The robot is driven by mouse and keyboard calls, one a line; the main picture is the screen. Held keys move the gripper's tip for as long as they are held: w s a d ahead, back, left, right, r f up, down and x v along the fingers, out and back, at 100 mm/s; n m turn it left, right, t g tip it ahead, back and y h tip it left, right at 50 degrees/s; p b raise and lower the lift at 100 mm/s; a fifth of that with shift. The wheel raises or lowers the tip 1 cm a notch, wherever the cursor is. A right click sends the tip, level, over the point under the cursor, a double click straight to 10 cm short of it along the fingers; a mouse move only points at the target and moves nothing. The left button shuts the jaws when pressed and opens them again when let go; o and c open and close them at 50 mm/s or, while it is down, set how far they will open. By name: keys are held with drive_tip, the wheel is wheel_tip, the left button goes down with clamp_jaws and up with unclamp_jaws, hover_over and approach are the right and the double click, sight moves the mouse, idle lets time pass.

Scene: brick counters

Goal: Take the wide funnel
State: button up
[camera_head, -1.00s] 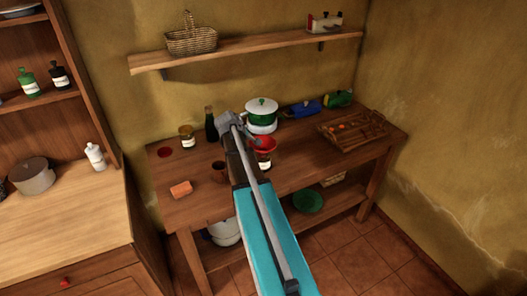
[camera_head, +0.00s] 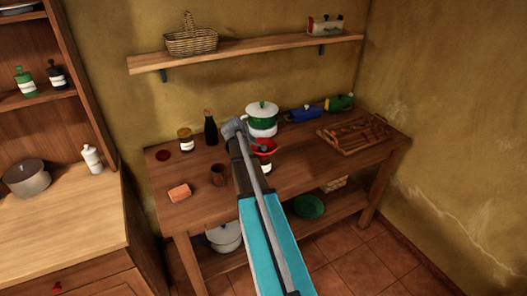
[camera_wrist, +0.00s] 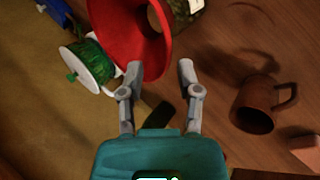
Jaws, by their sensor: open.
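My gripper (camera_wrist: 160,67) is open and empty. Its fingertips are close to the funnel's lower rim; I cannot tell whether the left one touches it. In the head view my arm hides part of the funnel's left side.
A green-and-white pot (camera_head: 262,114) stands behind the funnel. A brown mug (camera_head: 218,175), a dark bottle (camera_head: 210,129) and a jar (camera_head: 186,140) stand to the left, with an orange block (camera_head: 179,192). A wooden tray (camera_head: 350,147) lies right. A shelf (camera_head: 250,51) hangs above.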

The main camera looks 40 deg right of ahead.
drive_tip(key=shift+f, duration=0.15)
drive_tip(key=b+x, duration=0.2)
drive_tip(key=shift+d+f+b, duration=0.2)
drive_tip(key=shift+f+b, duration=0.1)
drive_tip(key=shift+f, duration=0.05)
drive_tip(key=shift+b+x, duration=0.85)
drive_tip(key=shift+x, duration=0.25)
drive_tip(key=shift+s+d, duration=0.1)
drive_tip(key=shift+c, duration=0.2)
clamp_jaws()
